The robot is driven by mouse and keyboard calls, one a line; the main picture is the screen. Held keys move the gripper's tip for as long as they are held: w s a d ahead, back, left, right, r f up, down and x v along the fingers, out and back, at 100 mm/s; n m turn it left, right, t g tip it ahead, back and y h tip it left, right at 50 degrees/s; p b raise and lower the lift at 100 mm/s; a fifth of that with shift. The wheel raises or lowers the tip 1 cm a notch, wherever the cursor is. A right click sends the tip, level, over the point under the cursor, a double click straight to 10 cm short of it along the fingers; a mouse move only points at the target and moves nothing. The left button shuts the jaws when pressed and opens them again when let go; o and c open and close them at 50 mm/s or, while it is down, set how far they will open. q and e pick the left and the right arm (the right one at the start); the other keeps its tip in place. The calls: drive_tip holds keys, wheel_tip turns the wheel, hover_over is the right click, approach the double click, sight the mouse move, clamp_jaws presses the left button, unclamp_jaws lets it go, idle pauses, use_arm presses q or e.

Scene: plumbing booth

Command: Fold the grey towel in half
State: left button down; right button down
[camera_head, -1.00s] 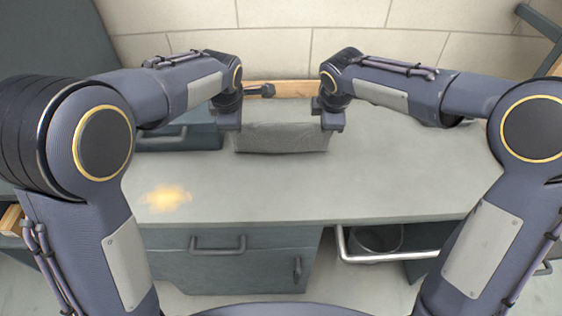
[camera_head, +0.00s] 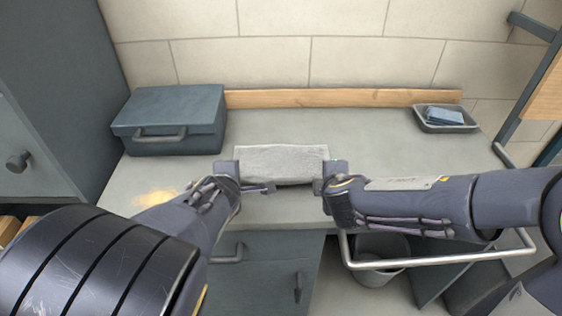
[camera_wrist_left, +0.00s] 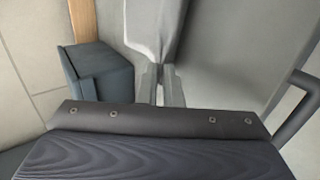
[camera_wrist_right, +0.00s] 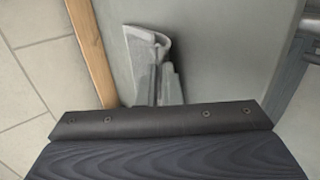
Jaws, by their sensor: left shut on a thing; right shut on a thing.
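The grey towel (camera_head: 282,163) is a narrow band across the middle of the counter, between my two grippers. My left gripper (camera_head: 234,172) is shut on its left end, and my right gripper (camera_head: 324,176) is shut on its right end. In the left wrist view the towel (camera_wrist_left: 156,28) runs up from the closed fingers (camera_wrist_left: 162,84). In the right wrist view the towel (camera_wrist_right: 148,42) bends over in a curve beyond the closed fingers (camera_wrist_right: 160,84), so two layers show edge-on. I cannot tell how closely the layers lie together.
A dark blue-grey toolbox (camera_head: 172,118) stands on the counter (camera_head: 400,150) at the back left. A grey tray (camera_head: 446,118) with blue cloths is at the back right. A wooden strip (camera_head: 340,98) runs along the wall. A metal rail (camera_head: 440,261) and a bin (camera_head: 376,262) are below the front edge.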

use_arm(q)
drive_tip(key=shift+s+f, duration=0.2)
drive_tip(key=shift+s, duration=0.1)
use_arm(e)
drive_tip(key=shift+s+a+f, duration=0.1)
drive_tip(key=shift+s+f, duration=0.15)
drive_tip(key=shift+s, duration=0.05)
use_arm(q)
drive_tip(key=shift+t, duration=0.3)
use_arm(e)
drive_tip(key=shift+t, duration=0.3)
use_arm(q)
drive_tip(key=c, duration=1.3)
unclamp_jaws()
use_arm(e)
drive_tip(key=c, duration=1.3)
unclamp_jaws()
